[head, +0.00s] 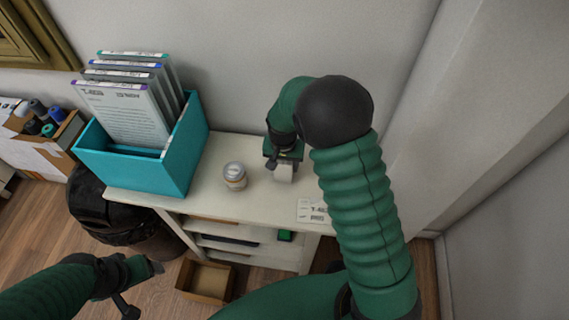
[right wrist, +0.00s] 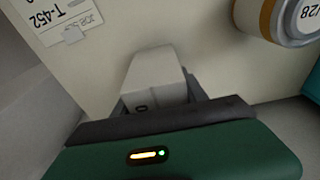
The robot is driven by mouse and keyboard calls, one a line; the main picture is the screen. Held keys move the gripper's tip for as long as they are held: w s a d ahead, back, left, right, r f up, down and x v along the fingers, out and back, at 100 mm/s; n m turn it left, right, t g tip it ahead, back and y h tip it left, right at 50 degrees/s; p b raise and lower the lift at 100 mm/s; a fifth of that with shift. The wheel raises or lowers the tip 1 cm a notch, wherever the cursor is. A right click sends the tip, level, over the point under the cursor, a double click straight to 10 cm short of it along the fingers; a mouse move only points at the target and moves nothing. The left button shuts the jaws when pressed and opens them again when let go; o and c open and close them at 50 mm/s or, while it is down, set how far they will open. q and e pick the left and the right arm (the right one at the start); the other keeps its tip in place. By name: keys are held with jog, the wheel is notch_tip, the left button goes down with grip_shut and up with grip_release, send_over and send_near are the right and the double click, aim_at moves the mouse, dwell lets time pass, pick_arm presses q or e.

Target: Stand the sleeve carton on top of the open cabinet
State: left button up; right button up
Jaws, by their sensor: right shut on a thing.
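The open cabinet (head: 210,203) is cream-white, with open shelves below its top. My right gripper (head: 284,161) is over the back part of the cabinet top, shut on the small white sleeve carton (head: 284,173). The carton also shows in the right wrist view (right wrist: 155,75), between the fingers (right wrist: 158,104). It looks about upright; I cannot tell whether its base touches the cabinet top. The gripper hides part of it. My left gripper (head: 142,287) is open and empty, low at the left in front of the cabinet.
A round jar (head: 235,175) stands left of the carton, and a teal bin (head: 130,168) of files stands at the left end. A printed card (head: 312,210) lies at the front right. A brown open box (head: 205,282) is on the floor. A wall closes the back.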

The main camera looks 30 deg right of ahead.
jog(key=o, duration=1.5)
jog(key=shift+r, duration=0.1)
jog(key=shift+a+r, duration=0.1)
jog(key=shift+r, duration=0.25)
jog(key=r, duration=0.3)
jog(key=s+r+p, duration=0.1)
jog(key=r, duration=0.3)
jog(key=a+r, duration=0.1)
jog(key=r, duration=0.2)
jog(key=shift+s+r+p, duration=0.2)
jog(key=shift+r+p, duration=0.1)
jog(key=shift+p, duration=0.1)
jog(key=shift+s+r, duration=0.15)
jog(key=shift+r, duration=0.05)
jog(key=s+a+f+n, duration=0.1)
jog(key=s+n, duration=0.1)
jog(key=s, duration=0.2)
jog(key=s+a+n+t, duration=0.1)
jog(key=s+a+n, duration=0.1)
jog(key=s, duration=0.3)
jog(key=s+a+f+n+y, duration=0.1)
jog(key=s+a+n, duration=0.1)
jog(key=s, duration=0.3)
jog(key=shift+f+n, duration=0.3)
jog(key=shift+n, duration=0.4)
